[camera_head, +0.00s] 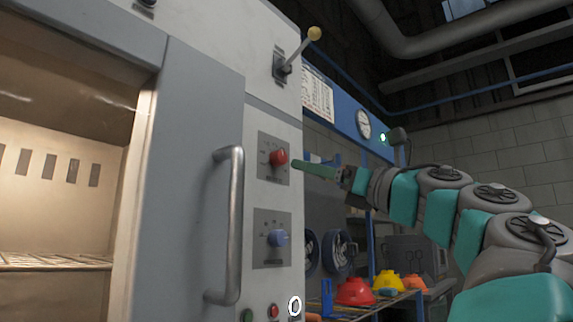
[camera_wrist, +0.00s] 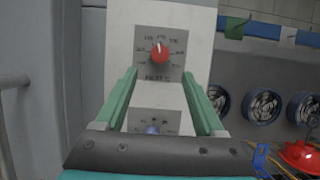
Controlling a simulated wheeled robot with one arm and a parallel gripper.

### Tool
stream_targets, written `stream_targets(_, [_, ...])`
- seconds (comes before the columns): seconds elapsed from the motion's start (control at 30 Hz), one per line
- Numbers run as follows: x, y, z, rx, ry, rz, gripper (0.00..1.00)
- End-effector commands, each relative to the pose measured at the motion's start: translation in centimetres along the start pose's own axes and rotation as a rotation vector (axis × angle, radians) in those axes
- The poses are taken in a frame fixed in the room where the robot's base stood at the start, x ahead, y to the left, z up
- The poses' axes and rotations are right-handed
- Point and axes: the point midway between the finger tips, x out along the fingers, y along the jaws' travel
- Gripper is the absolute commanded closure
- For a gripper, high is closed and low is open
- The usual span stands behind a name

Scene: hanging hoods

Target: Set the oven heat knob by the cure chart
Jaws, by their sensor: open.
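The oven's red knob (camera_head: 279,157) sits on a grey dial plate on the front panel. In the wrist view the red knob (camera_wrist: 159,52) shows with its white pointer mark near the top, among scale numbers too small to read surely. A blue knob (camera_head: 277,238) is on a second plate below; it also shows, partly hidden, in the wrist view (camera_wrist: 153,129). My gripper (camera_head: 300,164) is open, its green fingers (camera_wrist: 160,78) apart, pointing at the red knob without visibly holding it. A chart (camera_head: 317,95) hangs behind the oven, its text unreadable.
A vertical door handle (camera_head: 236,225) stands out left of the knobs. A lever with a yellow ball (camera_head: 314,33) is above. Green and red buttons (camera_head: 273,311) are below. Red, yellow and orange hoods (camera_head: 355,292) sit on a rack at right.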

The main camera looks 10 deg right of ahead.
Motion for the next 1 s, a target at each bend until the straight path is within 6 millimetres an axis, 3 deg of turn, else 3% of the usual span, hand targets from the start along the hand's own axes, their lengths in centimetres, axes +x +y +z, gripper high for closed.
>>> stream_targets(0.53, [6.8, 0.0, 0.4, 0.002, -0.004, 0.002, 0.29])
stream_targets(0.87, [7.5, 0.0, 0.3, 0.003, -0.007, -0.002, 0.29])
stream_targets(1.0, [7.5, 0.0, 0.3, 0.003, -0.006, -0.001, 0.41])
